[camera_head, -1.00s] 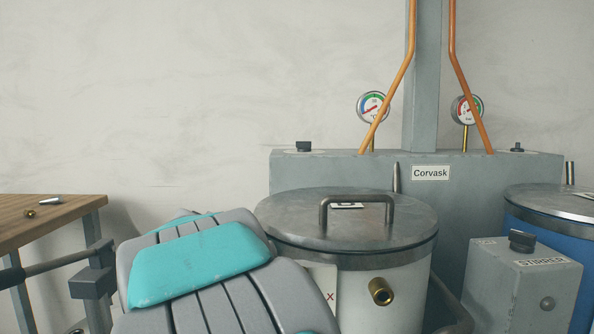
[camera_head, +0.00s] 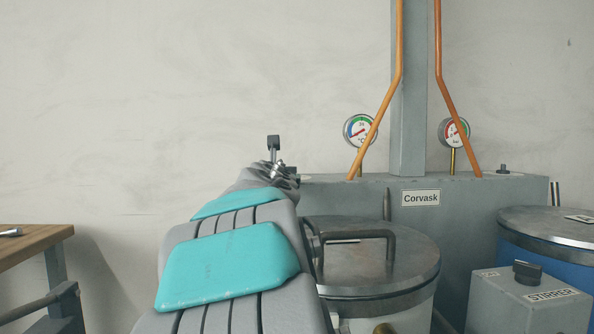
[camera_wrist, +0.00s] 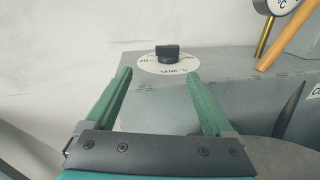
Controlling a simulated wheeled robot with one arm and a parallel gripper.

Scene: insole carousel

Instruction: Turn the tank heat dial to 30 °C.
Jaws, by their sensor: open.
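The tank heat dial (camera_wrist: 167,53) is a black knob on a round white plate marked "TANK °C", on top of the grey housing. In the wrist view, 20 reads at the plate's left and what looks like 40 at its right; the exact setting is too small to read. My gripper (camera_wrist: 158,74) is open, with green-padded fingers and nothing between them. Its fingertips point toward the dial, which shows beyond and between them, apart from both. In the head view my arm and gripper (camera_head: 281,172) hide most of the dial.
A lidded tank (camera_head: 372,262) with a raised handle stands right of my arm. The grey housing (camera_head: 345,190) carries a post, copper pipes and two gauges, one a °C gauge (camera_head: 360,131). The stirrer box (camera_head: 530,300) is at lower right. A wooden table (camera_head: 40,243) is at left.

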